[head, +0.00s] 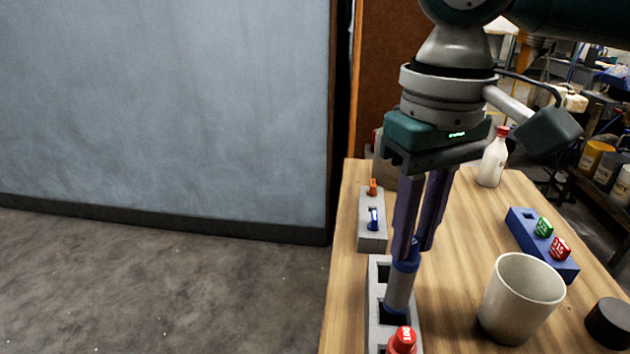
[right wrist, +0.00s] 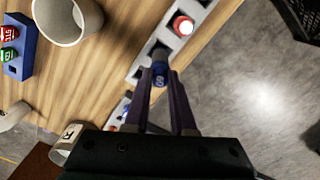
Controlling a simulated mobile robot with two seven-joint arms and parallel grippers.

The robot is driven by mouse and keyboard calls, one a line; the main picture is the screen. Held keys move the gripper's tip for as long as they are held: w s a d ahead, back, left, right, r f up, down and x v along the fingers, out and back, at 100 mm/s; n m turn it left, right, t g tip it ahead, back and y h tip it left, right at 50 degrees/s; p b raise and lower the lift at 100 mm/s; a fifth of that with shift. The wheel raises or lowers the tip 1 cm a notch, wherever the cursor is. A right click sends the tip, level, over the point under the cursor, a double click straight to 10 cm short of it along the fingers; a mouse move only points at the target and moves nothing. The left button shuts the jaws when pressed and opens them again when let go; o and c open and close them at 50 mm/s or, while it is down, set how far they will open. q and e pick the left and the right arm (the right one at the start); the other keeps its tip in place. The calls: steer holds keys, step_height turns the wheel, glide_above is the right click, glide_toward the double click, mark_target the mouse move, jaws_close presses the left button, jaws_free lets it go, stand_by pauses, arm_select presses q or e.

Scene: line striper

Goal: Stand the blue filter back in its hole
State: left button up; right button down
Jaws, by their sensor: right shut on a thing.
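The blue filter (head: 398,292), with a blue cap and a grey lower body, is held by my right gripper (head: 406,252), whose fingers are shut on its blue cap. The filter leans slightly. Its lower end is at a dark square hole of the grey rack (head: 373,330); I cannot tell if the end is inside the hole or just above it. In the right wrist view the blue cap (right wrist: 160,72) shows between the fingertips, over the rack (right wrist: 150,47). A red-capped filter (head: 402,341) stands in the rack in front. My left gripper is not in view.
A beige cup (head: 520,300) stands right of the rack. A blue block (head: 525,232) with green and red pieces, a black round object (head: 609,322) and a white bottle (head: 493,160) are also on the table. A grey switch block (head: 371,240) lies behind the rack.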

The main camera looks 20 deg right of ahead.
mark_target(405, 273)
steer(key=shift+f, duration=2.4)
stand_by(1.2)
steer(key=shift+p, duration=0.55)
stand_by(0.4)
steer(key=shift+f, duration=0.7)
steer(key=shift+c, duration=1.8)
jaws_free()
step_height(405, 273, up, 7)
steer(key=p, duration=0.8)
steer(key=shift+r+p, duration=0.1)
steer(key=shift+p, duration=0.3)
